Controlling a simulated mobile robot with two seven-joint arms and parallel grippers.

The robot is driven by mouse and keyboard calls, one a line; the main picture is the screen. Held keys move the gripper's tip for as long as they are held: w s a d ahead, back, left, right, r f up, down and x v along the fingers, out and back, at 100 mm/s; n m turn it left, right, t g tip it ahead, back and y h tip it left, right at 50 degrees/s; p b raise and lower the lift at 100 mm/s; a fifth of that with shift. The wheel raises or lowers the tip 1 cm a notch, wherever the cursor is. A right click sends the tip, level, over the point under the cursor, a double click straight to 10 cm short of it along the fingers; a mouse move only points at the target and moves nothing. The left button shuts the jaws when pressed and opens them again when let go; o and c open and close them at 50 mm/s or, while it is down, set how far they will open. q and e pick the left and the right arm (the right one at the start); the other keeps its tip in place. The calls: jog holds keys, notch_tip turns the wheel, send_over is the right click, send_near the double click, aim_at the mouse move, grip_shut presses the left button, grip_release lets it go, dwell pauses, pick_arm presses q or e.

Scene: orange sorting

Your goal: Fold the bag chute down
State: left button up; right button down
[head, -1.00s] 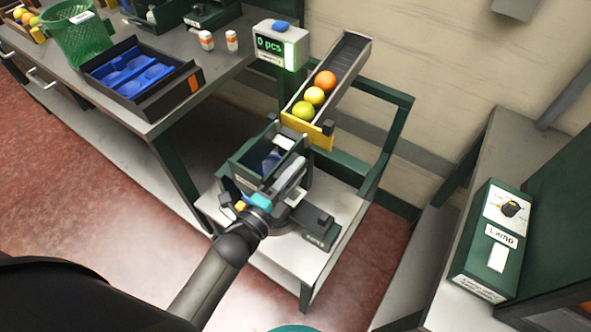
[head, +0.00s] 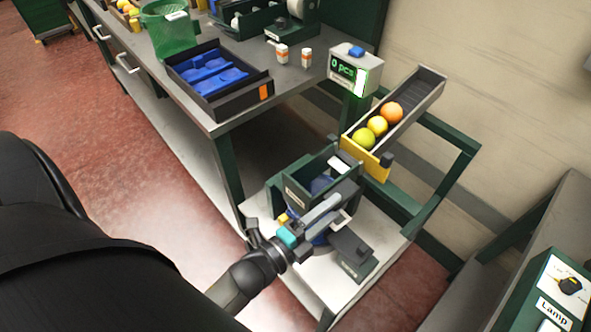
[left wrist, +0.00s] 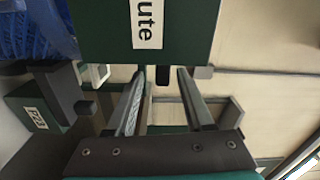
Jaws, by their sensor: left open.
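The bag chute (head: 296,196) is a green open-topped box with a white label, on the small stand below the fruit ramp. My left gripper (head: 345,200) is at the chute's near right side. In the left wrist view the left gripper (left wrist: 160,75) has its two fingers apart, with a small dark tab (left wrist: 162,78) under the panel between them. Contact cannot be told. My right gripper is not in view.
A ramp (head: 422,95) with a yellow end holds three round fruits above the chute. A workbench (head: 225,125) stands at left with a counter display (head: 355,72). A lamp box (head: 565,290) is at lower right.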

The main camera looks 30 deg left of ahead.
pick_arm(q)
jog(key=v, duration=1)
jog(key=shift+s, duration=0.25)
jog(key=s+f+n+g+y, duration=0.25)
jog(key=f+n, duration=0.25)
jog(key=f, duration=0.6)
jog(key=s+f+n+g+y, duration=0.15)
jog(key=f+n+g, duration=0.3)
jog(key=f, duration=0.65)
jog(key=s+a+f+n+g+y, duration=0.1)
jog(key=s+a+f+n+g, duration=0.1)
jog(key=s+f+n+g, duration=0.6)
jog(key=s+f+g, duration=0.1)
jog(key=s+f, duration=0.5)
jog(key=s, duration=0.4)
